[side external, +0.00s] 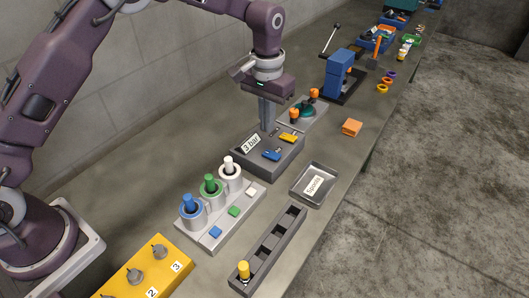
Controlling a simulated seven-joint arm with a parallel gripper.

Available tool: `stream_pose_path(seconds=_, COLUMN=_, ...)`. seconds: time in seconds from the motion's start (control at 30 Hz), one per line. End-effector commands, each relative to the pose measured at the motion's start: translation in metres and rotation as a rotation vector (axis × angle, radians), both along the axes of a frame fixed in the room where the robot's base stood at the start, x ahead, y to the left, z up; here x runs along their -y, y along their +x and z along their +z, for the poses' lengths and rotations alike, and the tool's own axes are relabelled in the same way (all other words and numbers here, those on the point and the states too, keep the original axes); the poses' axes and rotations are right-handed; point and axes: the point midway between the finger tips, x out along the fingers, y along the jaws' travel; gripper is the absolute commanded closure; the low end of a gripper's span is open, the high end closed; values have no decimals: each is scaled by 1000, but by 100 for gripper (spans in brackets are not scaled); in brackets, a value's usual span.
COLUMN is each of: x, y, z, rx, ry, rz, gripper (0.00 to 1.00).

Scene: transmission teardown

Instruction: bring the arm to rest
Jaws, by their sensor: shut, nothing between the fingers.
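My gripper (267,127) hangs from the purple arm in the upper middle of the side external view. Its grey fingers point down and are shut, with nothing seen between them. In the picture the fingertips lie over the back edge of a dark grey block marked "3 bar" (284,164). I cannot tell whether they touch it or how high above it they are.
Around the gripper are a grey plate with orange-topped parts (289,124), a blue press (338,75), an orange block (351,128), a small tray (321,201), a holder with blue, green and white pegs (241,217), a slotted rack (272,243) and a yellow numbered block (134,287).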

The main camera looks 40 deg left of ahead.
Motion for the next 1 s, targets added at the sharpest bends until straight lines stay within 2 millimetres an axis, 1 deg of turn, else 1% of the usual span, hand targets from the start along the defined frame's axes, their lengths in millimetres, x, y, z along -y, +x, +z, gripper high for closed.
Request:
stream_pose_path(seconds=0.07, x=-8, y=-10, z=35, rx=37, ry=-7, rz=4, gripper=100)
stream_pose_path(seconds=0.1, x=-14, y=-21, z=61, rx=64, ry=-12, rz=5, gripper=100)
stream_pose_path(seconds=0.17, x=-26, y=-48, z=101, rx=109, ry=-19, rz=7, gripper=100)
stream_pose_path(seconds=0.2, x=-33, y=-69, z=127, rx=143, ry=-23, rz=7, gripper=100)
stream_pose_path(seconds=0.27, x=-44, y=-104, z=158, rx=192, ry=-27, rz=8, gripper=100)
stream_pose_path(seconds=0.3, x=-51, y=-129, z=174, rx=225, ry=-28, rz=6, gripper=100)
stream_pose_path(seconds=0.37, x=-60, y=-169, z=191, rx=276, ry=-28, rz=7, gripper=100)
stream_pose_path(seconds=0.4, x=-66, y=-196, z=198, rx=308, ry=-26, rz=6, gripper=100)
stream_pose_path(seconds=0.47, x=-72, y=-235, z=202, rx=354, ry=-23, rz=5, gripper=100)
stream_pose_path(seconds=0.5, x=-75, y=-257, z=201, rx=383, ry=-19, rz=5, gripper=100)
stream_pose_path(seconds=0.6, x=-81, y=-302, z=189, rx=440, ry=-10, rz=3, gripper=100)
stream_pose_path(seconds=0.63, x=-82, y=-311, z=186, rx=452, ry=-7, rz=3, gripper=100)
stream_pose_path(seconds=0.7, x=-83, y=-326, z=178, rx=474, ry=-2, rz=3, gripper=100)
stream_pose_path(seconds=0.8, x=-84, y=-336, z=172, rx=487, ry=1, rz=1, gripper=100)
stream_pose_path(seconds=1.0, x=-84, y=-336, z=171, rx=486, ry=2, rz=1, gripper=100)
